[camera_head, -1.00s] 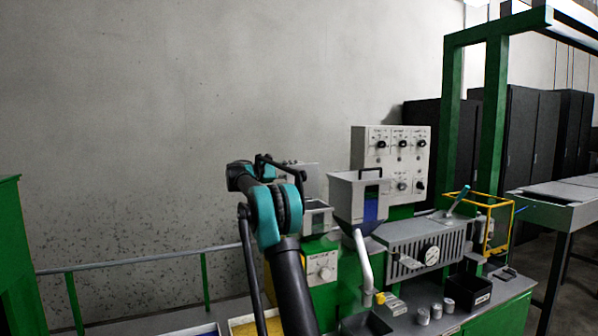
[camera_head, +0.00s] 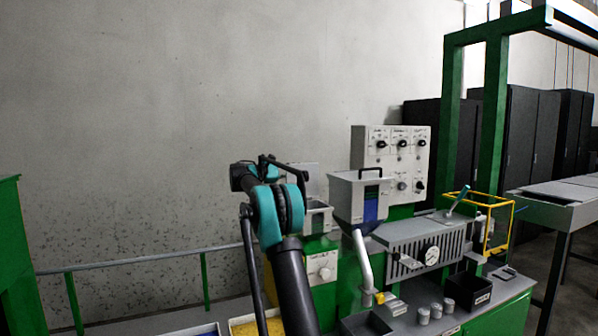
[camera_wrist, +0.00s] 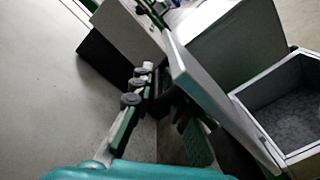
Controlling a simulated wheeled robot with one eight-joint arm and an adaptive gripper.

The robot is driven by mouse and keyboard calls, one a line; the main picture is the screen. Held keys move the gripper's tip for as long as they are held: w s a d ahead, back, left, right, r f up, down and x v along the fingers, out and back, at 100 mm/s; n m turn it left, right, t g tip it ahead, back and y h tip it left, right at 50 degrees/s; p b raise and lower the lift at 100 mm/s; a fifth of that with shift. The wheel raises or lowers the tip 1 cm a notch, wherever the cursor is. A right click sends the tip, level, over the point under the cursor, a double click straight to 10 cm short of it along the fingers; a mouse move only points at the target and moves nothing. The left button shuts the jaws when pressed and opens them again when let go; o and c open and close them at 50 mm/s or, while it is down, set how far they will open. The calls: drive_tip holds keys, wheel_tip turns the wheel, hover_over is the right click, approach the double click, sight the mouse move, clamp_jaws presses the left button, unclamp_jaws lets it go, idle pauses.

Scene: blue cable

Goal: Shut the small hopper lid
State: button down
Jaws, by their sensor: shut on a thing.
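The small hopper (camera_head: 318,218) stands left of the larger hopper in the head view, partly behind my arm. Its grey lid (camera_head: 309,180) stands raised behind its opening. In the wrist view the lid (camera_wrist: 208,88) is a tilted flat panel beside the open hopper box (camera_wrist: 293,107), whose inside is visible. My gripper (camera_wrist: 163,92) is at the outer face of the lid, its fingers shut on what looks like a dark part of the lid.
The larger hopper (camera_head: 352,197) with a black handle stands close to the right. A control panel (camera_head: 390,160) with knobs is behind it. A grey slotted unit with a gauge (camera_head: 432,255) stands further right. The wall side at left is free.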

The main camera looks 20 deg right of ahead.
drive_tip(key=shift+s+r, duration=0.2)
drive_tip(key=shift+r, duration=0.2)
idle(0.4)
drive_tip(key=shift+s+r+m, duration=0.25)
drive_tip(key=shift+s+m, duration=0.75)
drive_tip(key=shift+m, duration=0.1)
drive_tip(key=s+f+m, duration=0.9)
drive_tip(key=s+m, duration=0.5)
drive_tip(key=m, duration=0.1)
drive_tip(key=shift+d, duration=0.3)
drive_tip(key=shift+s+f, duration=0.1)
drive_tip(key=c, duration=1.6)
unclamp_jaws()
drive_tip(key=shift+s, duration=0.1)
drive_tip(key=shift+a, duration=0.15)
